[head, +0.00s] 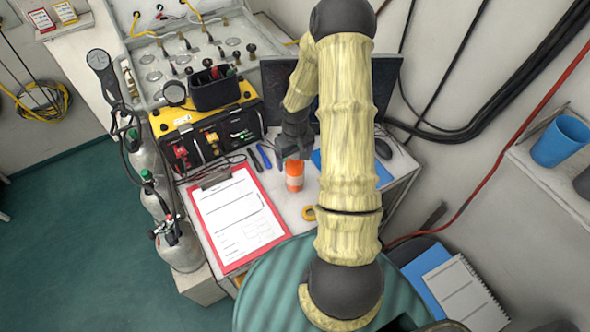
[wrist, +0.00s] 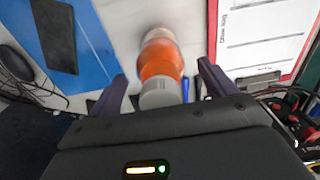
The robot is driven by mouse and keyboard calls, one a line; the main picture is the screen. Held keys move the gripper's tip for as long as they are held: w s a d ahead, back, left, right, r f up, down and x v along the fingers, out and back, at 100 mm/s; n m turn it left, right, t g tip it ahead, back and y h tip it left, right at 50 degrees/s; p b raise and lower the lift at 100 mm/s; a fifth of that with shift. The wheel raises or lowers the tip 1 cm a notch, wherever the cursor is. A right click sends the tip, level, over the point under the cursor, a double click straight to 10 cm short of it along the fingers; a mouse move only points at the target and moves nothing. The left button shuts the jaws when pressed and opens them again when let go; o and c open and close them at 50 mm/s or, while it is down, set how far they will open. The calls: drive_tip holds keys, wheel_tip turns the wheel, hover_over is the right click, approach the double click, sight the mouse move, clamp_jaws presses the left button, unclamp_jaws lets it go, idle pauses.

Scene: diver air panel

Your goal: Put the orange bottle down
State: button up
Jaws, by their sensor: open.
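The orange bottle (head: 294,175) has an orange body with a white band and stands on the white worktop, right of the clipboard. In the wrist view the bottle (wrist: 161,68) lies between the two spread fingers, with visible space on both sides. My gripper (wrist: 166,88) is open around the bottle's upper part and does not appear to touch it. In the head view my gripper (head: 294,153) is just above and behind the bottle, and the arm hides part of the worktop to the right.
A red clipboard (head: 237,217) with a form lies left of the bottle. Pliers or pens (head: 264,156) lie behind it, a yellow tape roll (head: 309,213) in front, and a blue folder (head: 383,175) to the right. A yellow-black case (head: 207,134) stands behind left.

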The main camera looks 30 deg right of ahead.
drive_tip(key=shift+f, duration=0.55)
clamp_jaws()
